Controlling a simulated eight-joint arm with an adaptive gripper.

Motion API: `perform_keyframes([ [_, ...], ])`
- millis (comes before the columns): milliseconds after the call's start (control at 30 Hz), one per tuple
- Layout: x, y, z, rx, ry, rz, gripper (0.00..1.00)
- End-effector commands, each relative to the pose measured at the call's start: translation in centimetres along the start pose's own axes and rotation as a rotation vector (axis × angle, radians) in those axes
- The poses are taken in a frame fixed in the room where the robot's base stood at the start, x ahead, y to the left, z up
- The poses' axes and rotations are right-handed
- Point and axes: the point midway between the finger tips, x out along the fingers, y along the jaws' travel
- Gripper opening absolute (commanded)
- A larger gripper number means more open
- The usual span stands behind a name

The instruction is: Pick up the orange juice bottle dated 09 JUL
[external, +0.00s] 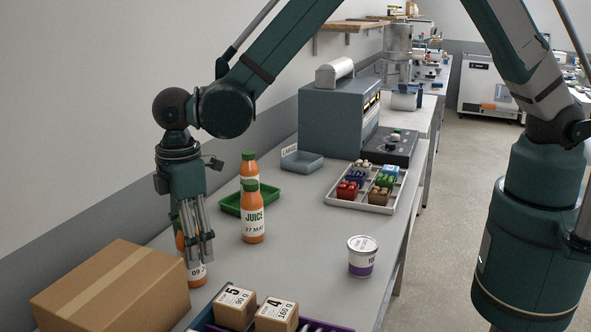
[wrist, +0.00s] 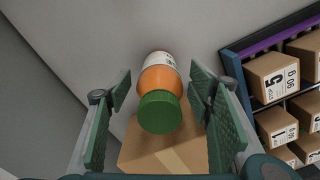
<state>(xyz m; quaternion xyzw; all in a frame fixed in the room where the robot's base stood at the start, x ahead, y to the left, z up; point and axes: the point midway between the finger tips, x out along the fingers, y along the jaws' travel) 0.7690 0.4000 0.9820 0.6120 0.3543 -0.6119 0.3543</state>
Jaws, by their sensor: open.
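An orange juice bottle (external: 198,279) stands on the table behind the carton's right edge. Its label shows "09"; the rest is hidden or too small to read. My gripper (external: 200,248) points down over this bottle, its fingers covering much of it. In the wrist view, the bottle's green cap (wrist: 160,112) and orange body lie between the two open fingers of my gripper (wrist: 160,105), with gaps on both sides. Another juice bottle (external: 252,226), labelled "27 MAY", stands to the right and farther back. A third bottle (external: 249,168) stands behind it by the green tray; its date is hidden.
A cardboard carton (external: 110,295) stands close left of the gripper. Small numbered boxes (external: 234,306) sit in a rack at the front. A yogurt-like cup (external: 362,258) stands to the right. A green tray (external: 231,204) and a compartment tray (external: 345,202) lie farther back. The middle of the table is clear.

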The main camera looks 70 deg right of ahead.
Motion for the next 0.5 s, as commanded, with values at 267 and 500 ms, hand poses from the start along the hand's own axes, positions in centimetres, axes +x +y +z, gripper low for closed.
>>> perform_keyframes([
  [267,-0.02,0.0,0.01,0.0,0.0,0.0,0.52],
  [500,-0.03,-0.01,0.01,0.0,0.0,0.0,0.37],
])
